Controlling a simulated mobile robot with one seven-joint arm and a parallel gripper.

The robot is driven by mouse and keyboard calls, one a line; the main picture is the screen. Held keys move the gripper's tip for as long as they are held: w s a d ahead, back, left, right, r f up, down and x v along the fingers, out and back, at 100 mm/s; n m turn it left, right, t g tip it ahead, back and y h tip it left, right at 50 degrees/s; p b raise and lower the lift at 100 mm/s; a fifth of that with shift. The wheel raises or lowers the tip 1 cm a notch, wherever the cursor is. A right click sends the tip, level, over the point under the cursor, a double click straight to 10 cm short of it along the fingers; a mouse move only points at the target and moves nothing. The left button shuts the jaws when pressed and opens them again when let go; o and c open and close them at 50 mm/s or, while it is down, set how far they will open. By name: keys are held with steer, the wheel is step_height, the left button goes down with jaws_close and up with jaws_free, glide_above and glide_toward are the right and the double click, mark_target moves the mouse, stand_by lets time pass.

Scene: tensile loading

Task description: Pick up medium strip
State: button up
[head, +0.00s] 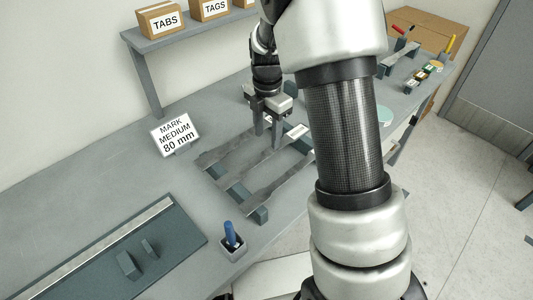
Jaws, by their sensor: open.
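Grey metal strips with narrowed middles lie side by side across a rack of dark bars (238,191) on the bench. One strip (228,153) lies nearer the wall and another (280,181) nearer the bench's front edge. I cannot tell from their look which one is the medium strip. My gripper (267,142) points down over the far right part of the rack, with its two fingers apart. I see nothing held between them. My arm hides the right ends of the strips and part of the rack.
A sign (172,133) reads "MARK MEDIUM 80 mm". A blue-handled tool (230,235) stands in a small holder at the front edge. A dark board with a metal rail (112,238) lies at left. A shelf (185,36) holds labelled boxes. Bare bench lies left of the rack.

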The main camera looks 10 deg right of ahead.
mark_target(267, 153)
steer(key=f, duration=0.5)
steer(key=shift+s+a, duration=0.1)
steer(key=shift+s, duration=0.1)
steer(key=shift+c, duration=0.4)
jaws_close()
